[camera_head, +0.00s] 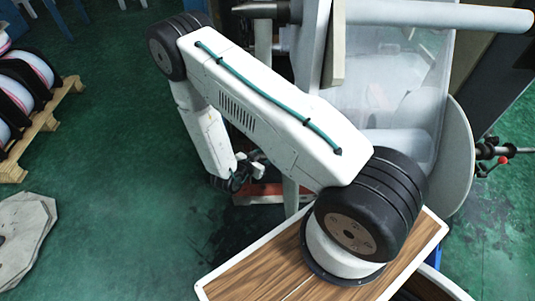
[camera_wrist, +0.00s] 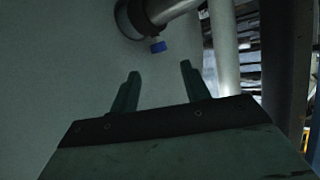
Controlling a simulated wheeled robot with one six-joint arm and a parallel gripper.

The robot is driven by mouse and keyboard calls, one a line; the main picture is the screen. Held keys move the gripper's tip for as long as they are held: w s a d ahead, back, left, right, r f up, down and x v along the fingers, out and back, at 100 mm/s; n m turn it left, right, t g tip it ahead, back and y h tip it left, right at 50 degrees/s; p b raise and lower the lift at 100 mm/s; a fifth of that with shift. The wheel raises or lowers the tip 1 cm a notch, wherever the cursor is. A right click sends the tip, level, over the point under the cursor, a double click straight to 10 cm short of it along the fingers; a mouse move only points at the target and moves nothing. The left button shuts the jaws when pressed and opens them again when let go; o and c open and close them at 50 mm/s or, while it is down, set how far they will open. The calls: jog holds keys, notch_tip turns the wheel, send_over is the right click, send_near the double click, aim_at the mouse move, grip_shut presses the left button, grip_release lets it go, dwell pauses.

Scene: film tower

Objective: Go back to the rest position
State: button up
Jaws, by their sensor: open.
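In the head view my white arm reaches up from my wooden-topped base and bends down to the left. Its end, with my gripper (camera_head: 258,166), is beside the frame of the machine and is small and partly hidden. In the wrist view my gripper (camera_wrist: 160,88) shows two dark green fingers spread apart, with nothing between them. Beyond the fingertips is a pale surface, and a metal shaft (camera_wrist: 172,10) with a blue knob (camera_wrist: 158,46) near its end. The fingers look apart from these.
A machine with a large white film roll (camera_head: 385,75) and a grey upper roller (camera_head: 440,14) stands close to my arm on the right. A wooden pallet (camera_head: 42,125) with several rolls is at the left. Green floor (camera_head: 120,180) is open between the pallet and my arm.

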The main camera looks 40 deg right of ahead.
jog(key=shift+a, duration=0.1)
dwell(0.4)
jog(key=s+a+f+n+g+y, duration=0.1)
jog(key=s+a+f+y, duration=0.15)
jog(key=f+y, duration=0.2)
jog(key=w+a+n+g+y, duration=0.1)
jog(key=w+a+n+y, duration=0.15)
jog(key=a+y, duration=0.45)
jog(key=s+a+r+n+g+y, duration=0.1)
jog(key=a+r+n+y, duration=0.15)
jog(key=a+r, duration=0.45)
jog(key=s+a+r+n+g+y, duration=0.1)
jog(key=s+a+r+n+g, duration=0.15)
jog(key=r, duration=0.95)
jog(key=s+d+r+n, duration=0.2)
jog(key=s+r, duration=0.5)
jog(key=r, duration=0.4)
jog(key=s+d+r+n+t+h, duration=0.1)
jog(key=s+d+r, duration=0.3)
jog(key=r, duration=0.8)
jog(key=s+d+r+n+t+h, duration=0.1)
jog(key=s+d+r+n, duration=0.2)
jog(key=s+r, duration=0.6)
notch_tip(320, 180, up, 3)
jog(key=shift+s+d+f, duration=0.15)
jog(key=shift+s+d, duration=0.1)
jog(key=shift+s, duration=0.1)
